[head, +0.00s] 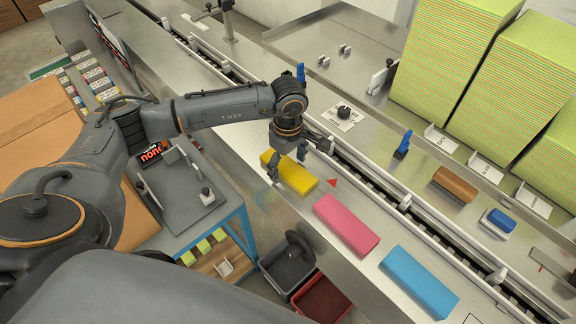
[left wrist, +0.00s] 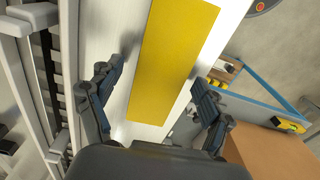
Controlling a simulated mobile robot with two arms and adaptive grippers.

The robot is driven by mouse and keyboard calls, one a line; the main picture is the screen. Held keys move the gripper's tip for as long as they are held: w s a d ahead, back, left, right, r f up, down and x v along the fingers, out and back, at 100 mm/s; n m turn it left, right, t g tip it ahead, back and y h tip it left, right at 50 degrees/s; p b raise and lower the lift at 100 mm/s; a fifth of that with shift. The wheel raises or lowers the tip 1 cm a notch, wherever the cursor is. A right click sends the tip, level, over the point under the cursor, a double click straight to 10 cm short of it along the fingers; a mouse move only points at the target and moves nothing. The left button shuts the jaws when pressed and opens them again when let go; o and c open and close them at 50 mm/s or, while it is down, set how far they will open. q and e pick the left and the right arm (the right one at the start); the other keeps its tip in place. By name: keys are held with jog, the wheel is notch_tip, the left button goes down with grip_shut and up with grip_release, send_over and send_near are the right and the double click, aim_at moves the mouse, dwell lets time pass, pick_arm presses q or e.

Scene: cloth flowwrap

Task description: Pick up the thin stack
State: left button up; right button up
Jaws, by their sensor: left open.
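Three cloth stacks lie in a row on the steel ledge in the head view: a yellow stack (head: 297,179), a pink stack (head: 346,225) and a blue stack (head: 419,281). The yellow one looks slightly thinner, though its thickness is hard to judge. My left gripper (head: 287,165) is over the far end of the yellow stack, pointing down, open and empty. In the left wrist view the yellow stack (left wrist: 172,55) lies between the spread fingers (left wrist: 157,82), with gaps on both sides. Contact is not visible. My right gripper is not in view.
A conveyor channel with white rails (head: 375,185) runs beside the stacks. Beyond it are a brown block (head: 455,185), a blue-topped pad (head: 498,222) and tall green piles (head: 450,70). Grey (head: 289,264) and red (head: 322,300) bins stand below the ledge.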

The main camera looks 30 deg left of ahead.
pick_arm(q)
jog(key=c, duration=0.9)
jog(key=shift+c, duration=0.2)
jog(key=shift+r, duration=0.1)
jog(key=shift+r+b, duration=0.45)
jog(key=shift+b, duration=0.3)
jog(key=shift+w+r+b, duration=0.1)
jog(key=shift+r+b, duration=0.5)
jog(key=s+d+r+b, duration=0.2)
jog(key=s+d+r, duration=0.1)
jog(key=s+r, duration=0.2)
jog(key=s+d+r+b, duration=0.3)
jog(key=s+r, duration=0.2)
jog(key=s, duration=0.2)
jog(key=shift+s+d+r, duration=0.25)
jog(key=shift+s+r, duration=0.1)
jog(key=shift+s, duration=0.05)
